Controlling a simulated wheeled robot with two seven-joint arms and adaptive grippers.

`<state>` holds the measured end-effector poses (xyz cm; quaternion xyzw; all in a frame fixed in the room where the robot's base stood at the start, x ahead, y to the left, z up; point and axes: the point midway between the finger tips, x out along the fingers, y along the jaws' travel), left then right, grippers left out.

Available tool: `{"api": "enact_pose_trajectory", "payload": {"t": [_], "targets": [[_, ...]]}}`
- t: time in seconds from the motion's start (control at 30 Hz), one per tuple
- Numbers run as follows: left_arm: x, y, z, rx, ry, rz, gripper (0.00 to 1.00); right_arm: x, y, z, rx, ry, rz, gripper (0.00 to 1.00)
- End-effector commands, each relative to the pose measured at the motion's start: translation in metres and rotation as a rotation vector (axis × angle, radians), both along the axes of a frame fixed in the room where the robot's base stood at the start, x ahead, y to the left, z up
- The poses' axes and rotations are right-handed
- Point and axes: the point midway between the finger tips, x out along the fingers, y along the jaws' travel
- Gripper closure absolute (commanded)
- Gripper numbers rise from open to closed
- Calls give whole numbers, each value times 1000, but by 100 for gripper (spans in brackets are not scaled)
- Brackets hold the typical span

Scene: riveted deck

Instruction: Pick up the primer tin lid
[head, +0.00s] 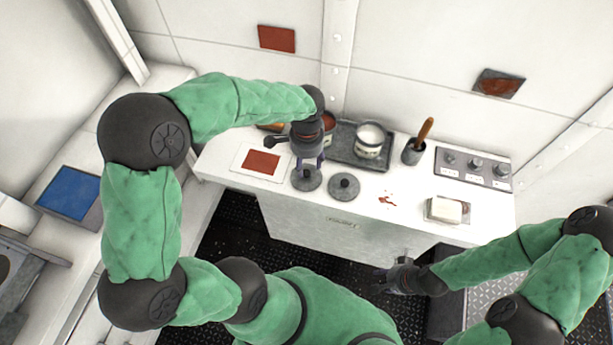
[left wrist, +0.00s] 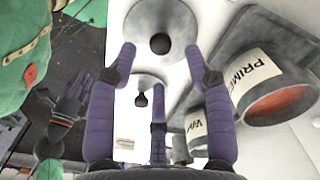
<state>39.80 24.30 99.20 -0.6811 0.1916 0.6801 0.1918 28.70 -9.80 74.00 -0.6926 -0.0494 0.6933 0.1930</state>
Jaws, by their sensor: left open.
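Two round grey lids with dark knobs lie on the white counter: a left lid (head: 306,181) and a right lid (head: 344,188). My left gripper (head: 308,164) is open above the left lid. In the left wrist view the left lid (left wrist: 142,22) shows between and beyond the spread purple fingers, its knob clear of them; the right lid (left wrist: 152,81) is lower. The tin labelled PRIMER (left wrist: 257,62), reddish inside, stands behind the left lid; in the head view my gripper partly hides this tin (head: 329,121). My right gripper (head: 393,280) is low in front of the counter.
A white-filled tin (head: 369,141) stands on a grey tray (head: 345,157). A brush pot (head: 413,152), a knob panel (head: 473,168) and a white block (head: 446,210) are further right. A red-brown swatch card (head: 240,162) lies left. Counter between right lid and block is mostly clear, with red spots.

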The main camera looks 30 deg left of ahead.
Motion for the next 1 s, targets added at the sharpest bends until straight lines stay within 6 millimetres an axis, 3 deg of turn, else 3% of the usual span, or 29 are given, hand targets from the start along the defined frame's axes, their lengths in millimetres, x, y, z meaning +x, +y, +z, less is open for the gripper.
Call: {"api": "enact_pose_trajectory", "payload": {"t": [0.3,0.57,0.77,1.0], "targets": [[0,1,-43,0,2,-1,49,0,0,-13,0,0,0,60],[0,1,-47,0,1,0,49,0,0,-13,0,0,0,60],[0,1,-47,0,1,-1,100,0,0,-13,0,0,0,60],[0,1,-47,0,1,-1,100,0,0,-13,0,0,0,60]]}}
